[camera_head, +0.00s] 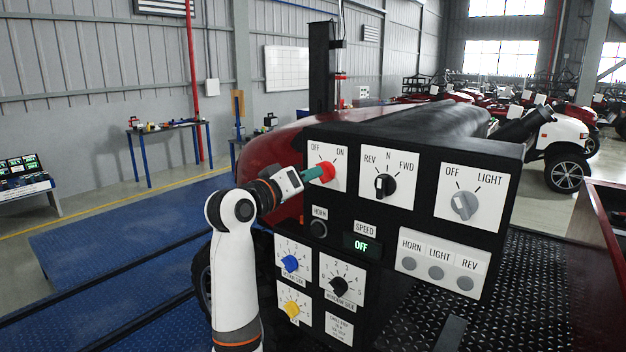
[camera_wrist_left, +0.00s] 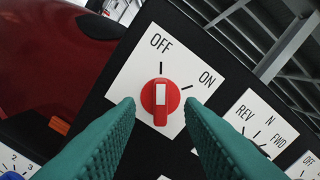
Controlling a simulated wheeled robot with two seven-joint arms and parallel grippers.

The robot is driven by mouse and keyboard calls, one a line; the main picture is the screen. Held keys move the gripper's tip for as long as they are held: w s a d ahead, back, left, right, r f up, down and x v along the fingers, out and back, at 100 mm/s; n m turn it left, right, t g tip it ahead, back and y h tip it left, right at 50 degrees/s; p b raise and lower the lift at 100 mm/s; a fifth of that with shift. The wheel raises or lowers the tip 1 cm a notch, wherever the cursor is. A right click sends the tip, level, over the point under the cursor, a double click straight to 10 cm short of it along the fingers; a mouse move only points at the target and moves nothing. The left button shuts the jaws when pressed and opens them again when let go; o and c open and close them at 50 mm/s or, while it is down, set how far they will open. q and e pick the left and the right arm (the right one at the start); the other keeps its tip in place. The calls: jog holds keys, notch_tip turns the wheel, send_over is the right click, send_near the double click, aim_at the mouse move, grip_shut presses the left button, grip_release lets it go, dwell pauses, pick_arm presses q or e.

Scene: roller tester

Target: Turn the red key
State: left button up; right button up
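The red key (camera_head: 328,172) is a round red knob on a white OFF/ON plate (camera_head: 342,152) at the top left of the black control panel. In the left wrist view the red key (camera_wrist_left: 161,97) has a white stripe lined up with the OFF mark. My left gripper (camera_head: 319,173) reaches the key from the left. In the left wrist view my left gripper's (camera_wrist_left: 158,106) teal fingers are open, one on each side of the key, with gaps between them and the knob. In the head view the fingers hide part of the key. My right gripper is not in view.
The black panel also carries a REV/N/FWD selector (camera_head: 385,186), a light switch (camera_head: 464,205), a horn button (camera_head: 319,229) and blue (camera_head: 290,263), black (camera_head: 338,287) and yellow (camera_head: 291,309) dials. The speed display (camera_head: 361,245) reads OFF. A dark red vehicle body (camera_head: 262,160) stands behind.

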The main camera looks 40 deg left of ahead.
pick_arm(q)
jog(key=s+d+b, duration=0.1)
jog(key=s+b, duration=0.1)
jog(key=s, duration=0.7)
